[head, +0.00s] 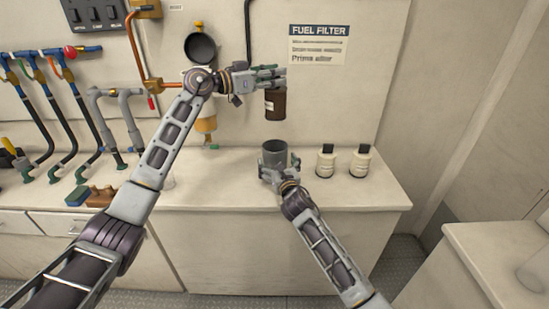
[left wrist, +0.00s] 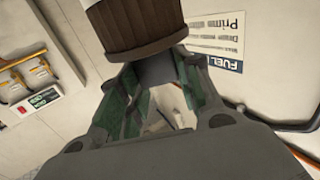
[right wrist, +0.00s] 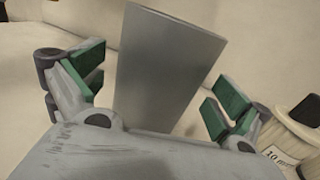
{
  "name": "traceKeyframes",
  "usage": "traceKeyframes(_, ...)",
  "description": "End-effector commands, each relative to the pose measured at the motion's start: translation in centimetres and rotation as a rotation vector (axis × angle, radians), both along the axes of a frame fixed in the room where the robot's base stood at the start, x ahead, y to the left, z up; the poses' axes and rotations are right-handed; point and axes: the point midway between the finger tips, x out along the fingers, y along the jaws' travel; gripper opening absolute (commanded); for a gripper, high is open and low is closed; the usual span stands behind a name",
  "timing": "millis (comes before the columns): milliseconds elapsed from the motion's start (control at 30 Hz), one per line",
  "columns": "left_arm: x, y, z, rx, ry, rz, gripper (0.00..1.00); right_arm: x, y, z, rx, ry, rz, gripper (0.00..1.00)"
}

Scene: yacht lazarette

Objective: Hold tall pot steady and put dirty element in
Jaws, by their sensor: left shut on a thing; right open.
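The dirty element (head: 275,104), a dark brown cylinder, hangs upright in the air above the counter. My left gripper (head: 270,76) is shut on its upper end; in the left wrist view the brown pleated element (left wrist: 135,30) shows at the fingers (left wrist: 152,95). The tall pot (head: 274,152), a grey open-topped cylinder, stands on the counter below the element. My right gripper (head: 280,172) is open at the pot. In the right wrist view its green-padded fingers (right wrist: 160,90) stand on either side of the grey pot (right wrist: 163,70), with gaps visible.
Hoses and valves (head: 70,110) fill the left.

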Motion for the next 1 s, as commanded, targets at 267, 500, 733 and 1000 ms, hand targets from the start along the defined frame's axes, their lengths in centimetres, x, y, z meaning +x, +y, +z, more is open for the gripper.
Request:
traceKeyframes(267,0.0,0.0,0.1,-0.001,-0.002,0.000,0.00,2.1,0.5,0.1,0.000,0.000,-0.001,1.00)
traceKeyframes(500,0.0,0.0,0.1,-0.002,-0.001,0.000,0.00,3.1,0.8,0.0,0.000,0.000,0.000,1.00)
traceKeyframes(733,0.0,0.0,0.1,-0.002,-0.001,0.000,0.00,3.3,0.9,0.0,0.000,0.000,0.000,1.00)
traceKeyframes(1000,0.0,0.0,0.1,-0.001,-0.002,0.000,0.00,3.3,0.9,0.0,0.000,0.000,0.000,0.85)
